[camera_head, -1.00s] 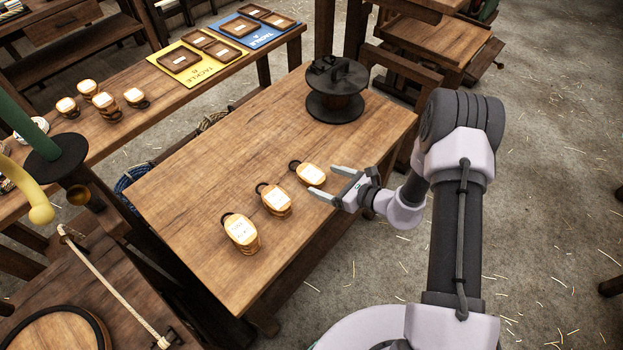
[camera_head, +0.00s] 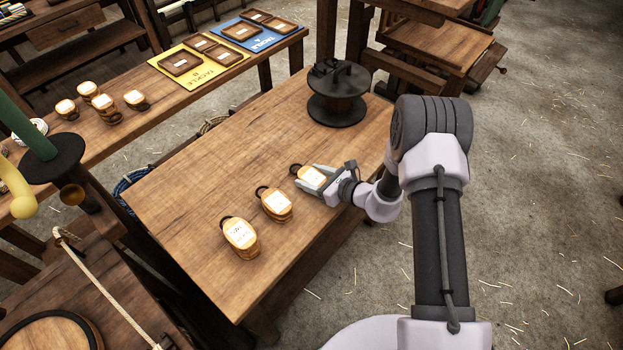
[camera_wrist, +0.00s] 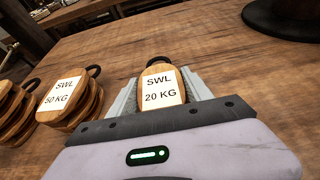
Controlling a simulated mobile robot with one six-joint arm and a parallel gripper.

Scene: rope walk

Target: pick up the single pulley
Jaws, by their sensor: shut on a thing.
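A small wooden pulley block (camera_head: 312,177) with a dark ring at its end lies at the table's right edge. In the wrist view this pulley (camera_wrist: 160,88) bears a white label reading "SWL 20 KG", and its lower body is hidden by my gripper's housing. It looks like the single pulley, though its thickness is mostly hidden. My gripper (camera_head: 304,178) is shut on it, one finger along each side. The pulley appears to be at table level; I cannot tell whether it touches the wood.
On the table (camera_head: 205,175), a thicker pulley labelled "SWL 50 KG" (camera_wrist: 68,103) stands close to the left, and a larger pulley (camera_head: 240,238) lies nearer. A black spool (camera_head: 337,98) stands at the back. The table's middle is clear. A side bench holds more blocks and tackle mats.

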